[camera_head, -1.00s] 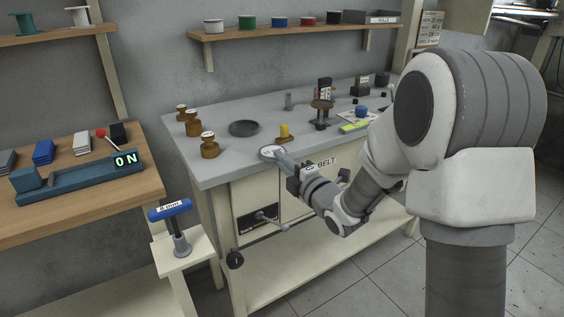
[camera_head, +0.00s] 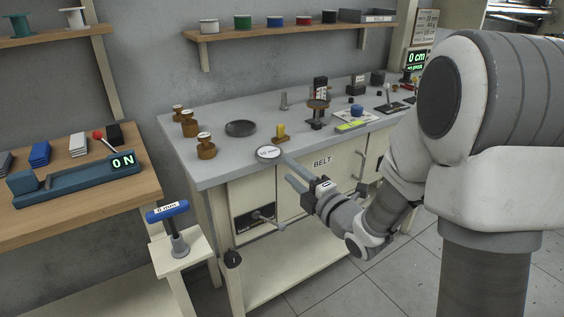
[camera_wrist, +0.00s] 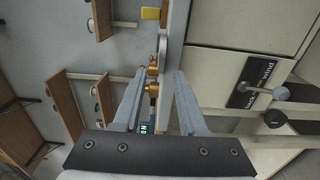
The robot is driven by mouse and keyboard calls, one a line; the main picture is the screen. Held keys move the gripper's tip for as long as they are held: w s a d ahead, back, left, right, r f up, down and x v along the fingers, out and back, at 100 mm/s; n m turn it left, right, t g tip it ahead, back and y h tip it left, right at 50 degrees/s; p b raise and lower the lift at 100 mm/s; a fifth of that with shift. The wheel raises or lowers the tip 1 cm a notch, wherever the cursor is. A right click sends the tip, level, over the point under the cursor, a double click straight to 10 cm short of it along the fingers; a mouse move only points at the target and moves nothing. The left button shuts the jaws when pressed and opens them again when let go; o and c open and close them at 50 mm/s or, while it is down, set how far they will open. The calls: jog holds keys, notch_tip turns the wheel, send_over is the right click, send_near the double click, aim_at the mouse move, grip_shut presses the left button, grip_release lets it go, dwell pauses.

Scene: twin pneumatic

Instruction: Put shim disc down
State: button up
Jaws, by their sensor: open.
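The shim disc (camera_head: 268,152), pale on top with a dark rim and a small printed label, lies flat on the grey bench top (camera_head: 225,172) close to its front edge. My gripper (camera_head: 290,172) is open and empty, just in front of the bench edge. Its fingers are apart from the disc, to the right of and below it in the head view. In the wrist view my gripper (camera_wrist: 160,76) shows two spread fingers with nothing between them. A pale edge-on shape there may be the disc, but I cannot be sure.
A yellow block (camera_head: 281,131) stands just behind the disc. Brass knobbed weights (camera_head: 206,146) and a dark round dish (camera_head: 241,128) are to the left. Under the bench edge, a handle (camera_head: 265,217) sticks out from the front.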

jog(key=s+d+r+m+g+h, duration=0.35)
jog(key=s+d+m+h, duration=0.6)
jog(key=d+m, duration=0.45)
jog(key=s+r+m+g, duration=0.2)
jog(key=s+m+g, duration=0.4)
jog(key=s+m, duration=0.85)
jog(key=s+r+n+p, duration=0.2)
jog(key=r+p, duration=0.9)
jog(key=s+a+r+n+p, duration=0.1)
jog(key=s+r+p, duration=0.1)
jog(key=r+p, duration=0.9)
jog(key=shift+r+n+p, duration=0.15)
jog(key=shift+n+p, duration=0.2)
jog(key=shift+p, duration=0.2)
jog(key=shift+h, duration=0.25)
jog(key=shift+w, duration=0.1)
